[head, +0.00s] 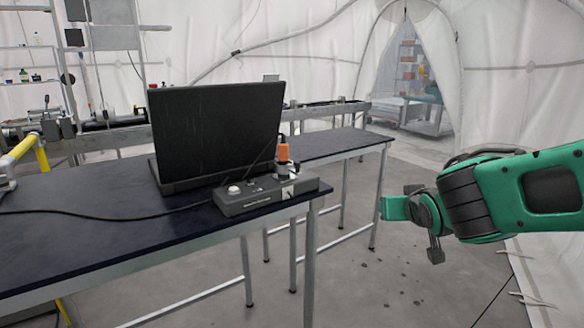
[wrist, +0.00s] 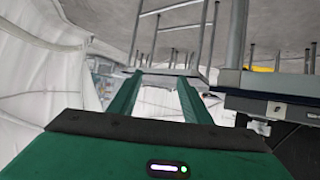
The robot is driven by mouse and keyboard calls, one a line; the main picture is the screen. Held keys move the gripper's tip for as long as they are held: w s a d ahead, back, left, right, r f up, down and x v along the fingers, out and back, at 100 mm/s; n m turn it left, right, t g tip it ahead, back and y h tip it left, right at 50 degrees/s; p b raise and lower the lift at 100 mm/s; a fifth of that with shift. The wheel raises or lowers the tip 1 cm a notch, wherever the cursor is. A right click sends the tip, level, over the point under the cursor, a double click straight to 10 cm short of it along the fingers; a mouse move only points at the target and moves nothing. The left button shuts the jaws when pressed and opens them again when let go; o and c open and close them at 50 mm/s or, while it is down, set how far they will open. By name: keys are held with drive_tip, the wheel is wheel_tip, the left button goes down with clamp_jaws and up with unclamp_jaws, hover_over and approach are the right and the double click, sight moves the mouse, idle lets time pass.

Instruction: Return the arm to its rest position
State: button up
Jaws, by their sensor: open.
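My green arm reaches in from the right edge in the head view. My gripper (head: 393,208) is at its left end, to the right of the table and apart from it. In the wrist view the two green fingers of my gripper (wrist: 157,88) stand apart with nothing between them. The gripper is open and empty.
A dark-topped table (head: 110,237) fills the left and middle. A black monitor (head: 215,130) and a grey control box (head: 265,196) with an orange-topped part (head: 283,152) stand on it. A black cable (head: 110,213) crosses the top. Floor (head: 400,270) beneath my gripper is clear.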

drive_tip(key=s+d+f+m+g+h, duration=0.2)
drive_tip(key=s+d+f+m+g, duration=0.35)
drive_tip(key=s+d, duration=0.95)
drive_tip(key=s+f+g+y, duration=0.3)
drive_tip(key=s+g, duration=0.3)
drive_tip(key=s, duration=1.2)
drive_tip(key=shift+s+d+f+g, duration=0.2)
drive_tip(key=shift+d+f+g, duration=0.15)
drive_tip(key=shift+f, duration=0.25)
drive_tip(key=shift+m, duration=0.25)
drive_tip(key=shift+w+f, duration=0.25)
drive_tip(key=shift+w, duration=0.4)
